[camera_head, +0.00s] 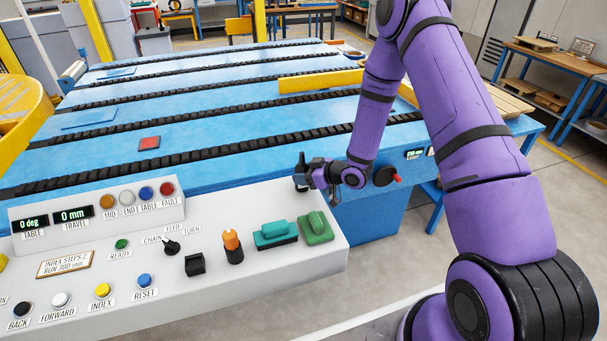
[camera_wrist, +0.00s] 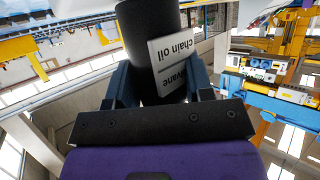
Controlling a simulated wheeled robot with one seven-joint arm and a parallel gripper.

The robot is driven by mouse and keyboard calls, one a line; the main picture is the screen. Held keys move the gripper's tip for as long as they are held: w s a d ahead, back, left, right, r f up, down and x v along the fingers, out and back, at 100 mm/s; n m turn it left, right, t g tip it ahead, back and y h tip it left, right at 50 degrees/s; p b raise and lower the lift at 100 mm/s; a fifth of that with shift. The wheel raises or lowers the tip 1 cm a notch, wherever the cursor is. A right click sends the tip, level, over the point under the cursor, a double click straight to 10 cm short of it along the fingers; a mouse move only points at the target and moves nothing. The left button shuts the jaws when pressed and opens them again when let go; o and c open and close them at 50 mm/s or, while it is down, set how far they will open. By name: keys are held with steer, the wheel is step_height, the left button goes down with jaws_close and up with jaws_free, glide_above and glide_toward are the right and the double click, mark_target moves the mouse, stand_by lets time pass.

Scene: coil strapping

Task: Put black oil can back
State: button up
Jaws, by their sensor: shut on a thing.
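The black oil can (camera_wrist: 140,35) fills the upper middle of the wrist view. It is a dark cylinder with a white label reading "chain oil", upside down in that picture. My gripper (camera_wrist: 160,84) is shut on it, with one finger on each side. In the head view my gripper (camera_head: 305,177) is at the near edge of the blue conveyor table, just above the back right of the grey control console. The can is small and dark there and partly hidden by the gripper. I cannot tell whether its base touches anything.
The console (camera_head: 110,305) carries buttons, a black block (camera_head: 194,264), an orange-topped item (camera_head: 232,246), a teal item (camera_head: 275,235) and a green item (camera_head: 316,228).

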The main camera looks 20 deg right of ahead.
steer(key=shift+f, duration=0.1)
steer(key=o, duration=1.1)
